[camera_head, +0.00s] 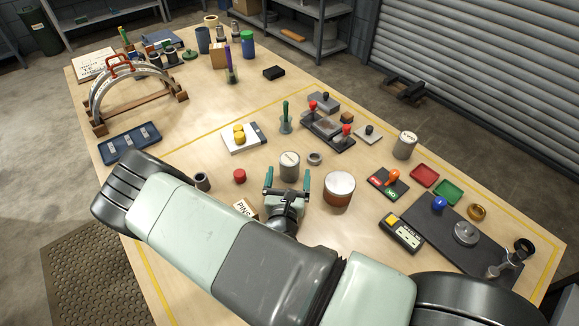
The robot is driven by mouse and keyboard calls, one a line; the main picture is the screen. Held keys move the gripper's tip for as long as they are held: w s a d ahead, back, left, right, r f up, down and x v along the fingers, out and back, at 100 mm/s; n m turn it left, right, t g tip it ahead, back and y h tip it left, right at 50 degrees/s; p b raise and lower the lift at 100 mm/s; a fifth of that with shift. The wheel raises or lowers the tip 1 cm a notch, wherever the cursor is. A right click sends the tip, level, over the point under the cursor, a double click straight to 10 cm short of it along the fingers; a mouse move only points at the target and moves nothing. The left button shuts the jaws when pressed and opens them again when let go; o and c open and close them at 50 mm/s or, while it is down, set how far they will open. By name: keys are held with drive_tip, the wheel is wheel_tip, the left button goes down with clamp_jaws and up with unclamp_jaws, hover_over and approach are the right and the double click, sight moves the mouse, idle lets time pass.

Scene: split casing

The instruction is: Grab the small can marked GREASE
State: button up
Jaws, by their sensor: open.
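A small grey can (289,167) stands upright on the table just beyond my gripper. It has small dark lettering near its top, too small to read surely. A similar grey can (405,146) with dark lettering stands farther right. I cannot tell which one is marked GREASE. My gripper (288,179) is open, its two teal fingers apart and pointing toward the nearer can. The base of that can is close to the fingers. I cannot tell whether they touch it or reach around it.
A grey ring (314,159) lies beside the nearer can. A red cap (239,176) and a PINS box (244,209) are to the left. A lever fixture (328,130) stands behind.

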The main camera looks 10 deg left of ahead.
sight(290, 158)
drive_tip(key=w, duration=0.7)
drive_tip(key=shift+w+a+f, duration=0.15)
drive_tip(key=shift+a+f, duration=0.05)
drive_tip(key=shift+c, duration=0.4)
drive_tip(key=c, duration=1.2)
